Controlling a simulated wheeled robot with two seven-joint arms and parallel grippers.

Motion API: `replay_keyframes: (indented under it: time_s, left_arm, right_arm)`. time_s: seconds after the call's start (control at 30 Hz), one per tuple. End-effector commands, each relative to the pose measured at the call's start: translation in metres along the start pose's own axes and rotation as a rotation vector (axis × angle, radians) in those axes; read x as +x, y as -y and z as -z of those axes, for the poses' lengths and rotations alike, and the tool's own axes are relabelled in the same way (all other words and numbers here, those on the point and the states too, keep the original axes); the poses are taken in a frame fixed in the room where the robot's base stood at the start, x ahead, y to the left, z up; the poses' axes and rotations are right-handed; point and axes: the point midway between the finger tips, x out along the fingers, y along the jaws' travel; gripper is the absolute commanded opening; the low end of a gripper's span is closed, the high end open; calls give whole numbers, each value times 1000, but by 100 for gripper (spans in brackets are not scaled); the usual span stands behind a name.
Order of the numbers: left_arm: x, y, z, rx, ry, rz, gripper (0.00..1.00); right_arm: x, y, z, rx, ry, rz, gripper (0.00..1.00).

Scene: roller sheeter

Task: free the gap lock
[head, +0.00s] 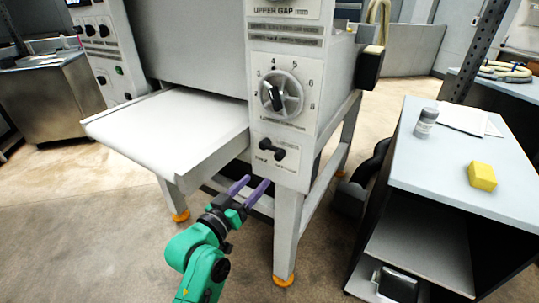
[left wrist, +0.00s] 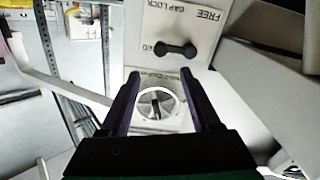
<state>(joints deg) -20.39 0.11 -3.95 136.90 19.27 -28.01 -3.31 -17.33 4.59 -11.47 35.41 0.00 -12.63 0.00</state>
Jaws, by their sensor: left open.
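The gap lock is a black knobbed lever (head: 272,149) on the light front panel of the sheeter, below the large dial (head: 281,93). In the left wrist view the lever (left wrist: 176,49) lies about level, with upside-down FREE and GAP LOCK lettering near it. In the head view it slants slightly down to the right. My left gripper (head: 251,188) is open and empty, with purple fingers, below and a little left of the lever. In the left wrist view its fingertips (left wrist: 162,78) are spread, apart from the lever. My right gripper is not in view.
The sheeter's white tray (head: 170,125) juts out left of the panel, above my left gripper. A leg (head: 287,235) stands below the panel. At right, a side table (head: 440,165) holds a yellow block (head: 482,176) and a grey jar (head: 426,123).

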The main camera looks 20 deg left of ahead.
Motion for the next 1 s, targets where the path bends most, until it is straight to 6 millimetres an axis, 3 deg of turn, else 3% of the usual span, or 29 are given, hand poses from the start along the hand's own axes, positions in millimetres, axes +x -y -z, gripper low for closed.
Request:
replay_keyframes:
  time_s: [0.17,0.4,0.57,0.8,0.97,1.0]
  left_arm:
    - [48,-2,4,-1,-2,-2,64]
    - [106,-1,2,0,0,-1,64]
    - [122,-1,1,2,0,-1,64]
    - [123,0,0,2,1,-1,64]
    - [123,0,0,2,1,-1,3]
    - [123,0,0,2,1,-1,0]
  right_arm:
    - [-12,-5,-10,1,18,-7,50]
    - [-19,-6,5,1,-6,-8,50]
    - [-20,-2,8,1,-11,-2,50]
    - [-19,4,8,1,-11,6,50]
    - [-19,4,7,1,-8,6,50]
    - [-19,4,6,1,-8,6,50]
